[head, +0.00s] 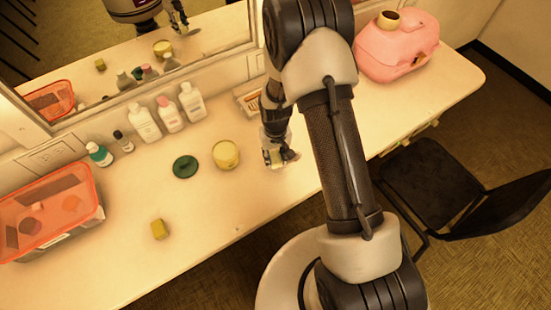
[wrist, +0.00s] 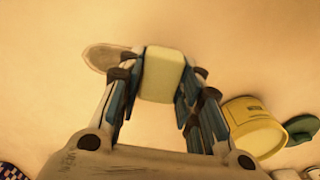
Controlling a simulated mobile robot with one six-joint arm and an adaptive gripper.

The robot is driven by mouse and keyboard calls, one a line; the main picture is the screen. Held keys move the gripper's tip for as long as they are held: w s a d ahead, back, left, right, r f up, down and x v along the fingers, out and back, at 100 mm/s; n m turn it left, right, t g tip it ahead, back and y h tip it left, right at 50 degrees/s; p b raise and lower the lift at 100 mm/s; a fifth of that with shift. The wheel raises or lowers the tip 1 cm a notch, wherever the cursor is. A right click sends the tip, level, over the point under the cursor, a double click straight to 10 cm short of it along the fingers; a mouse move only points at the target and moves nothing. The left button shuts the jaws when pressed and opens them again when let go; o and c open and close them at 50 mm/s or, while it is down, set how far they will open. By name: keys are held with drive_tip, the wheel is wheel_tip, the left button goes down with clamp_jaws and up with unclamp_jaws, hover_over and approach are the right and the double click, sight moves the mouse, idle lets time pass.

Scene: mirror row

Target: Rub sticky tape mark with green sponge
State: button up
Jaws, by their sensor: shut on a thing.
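My gripper (head: 279,157) is over the counter. In the wrist view my gripper (wrist: 160,82) is shut on a pale yellow-green block, which looks like the green sponge (wrist: 163,72). In the head view, part of the sponge (head: 289,156) shows between the fingers. A pale greyish oval patch, likely the sticky tape mark (wrist: 98,56), lies on the counter just left of the sponge and partly behind the left finger. I cannot tell whether the sponge touches the counter. The mark is not clear in the head view.
A yellow tub (head: 226,155) and a green lid (head: 185,166) stand left of my gripper. A yellow block (head: 159,229) lies nearer the front edge. Bottles (head: 169,114) line the mirror. An orange-rimmed bin (head: 48,213) is far left; a pink case (head: 397,48) is right.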

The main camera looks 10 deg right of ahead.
drive_tip(key=shift+r+p, duration=1.5)
drive_tip(key=shift+r, duration=1.15)
